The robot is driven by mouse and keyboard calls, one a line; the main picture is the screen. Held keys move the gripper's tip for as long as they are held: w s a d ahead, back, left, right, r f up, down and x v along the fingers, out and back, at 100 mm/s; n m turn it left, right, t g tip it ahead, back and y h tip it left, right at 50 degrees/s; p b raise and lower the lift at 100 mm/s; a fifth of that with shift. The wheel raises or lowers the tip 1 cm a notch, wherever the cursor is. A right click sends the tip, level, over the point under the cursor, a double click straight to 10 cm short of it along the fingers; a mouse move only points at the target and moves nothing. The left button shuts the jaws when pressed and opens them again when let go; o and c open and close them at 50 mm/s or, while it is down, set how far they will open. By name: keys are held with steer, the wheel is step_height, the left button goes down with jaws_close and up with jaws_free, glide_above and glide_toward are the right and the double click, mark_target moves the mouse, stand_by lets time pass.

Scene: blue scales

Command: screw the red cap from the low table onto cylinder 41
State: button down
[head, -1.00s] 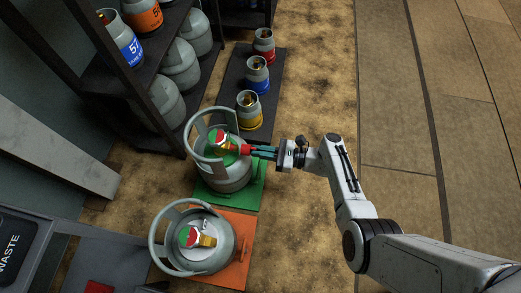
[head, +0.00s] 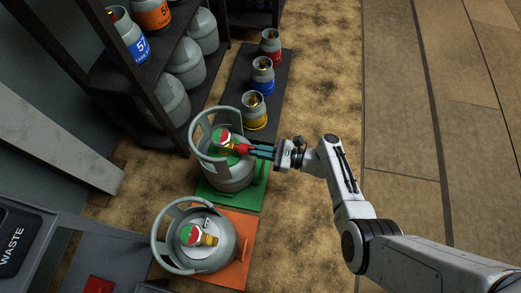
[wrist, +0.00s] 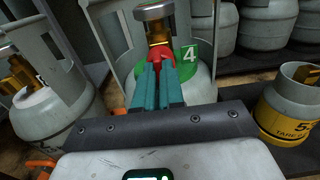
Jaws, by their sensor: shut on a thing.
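The grey gas cylinder (head: 228,178) with a round collar stands upright on a green scale plate (head: 262,180). In the wrist view this cylinder (wrist: 205,90) has a green label with a "4" showing; any further digit is hidden. Its brass valve (wrist: 158,32) points towards my gripper. My gripper (head: 257,150) reaches in from the right at collar height. Its teal fingers (wrist: 160,70) are shut on the red cap (wrist: 158,55), which also shows in the head view (head: 243,148). The cap sits against the valve outlet; how far it is threaded on cannot be told.
A second collared cylinder (head: 205,255) stands on an orange plate (head: 246,262) in front. Small cylinders with yellow (head: 254,112), blue and red bands stand on a dark strip behind. A dark shelf (head: 150,75) is at left. Open floor (head: 310,220) lies to the right.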

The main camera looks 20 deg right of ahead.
steer(key=shift+w+a, duration=0.25)
steer(key=shift+a, duration=0.2)
stand_by(0.5)
steer(key=shift+m+p, duration=0.7)
steer(key=shift+m, duration=1)
steer(key=shift+w+m+p, duration=0.1)
steer(key=shift+m+p, duration=0.3)
steer(key=shift+m, duration=1.4)
steer(key=shift+m, duration=1.7)
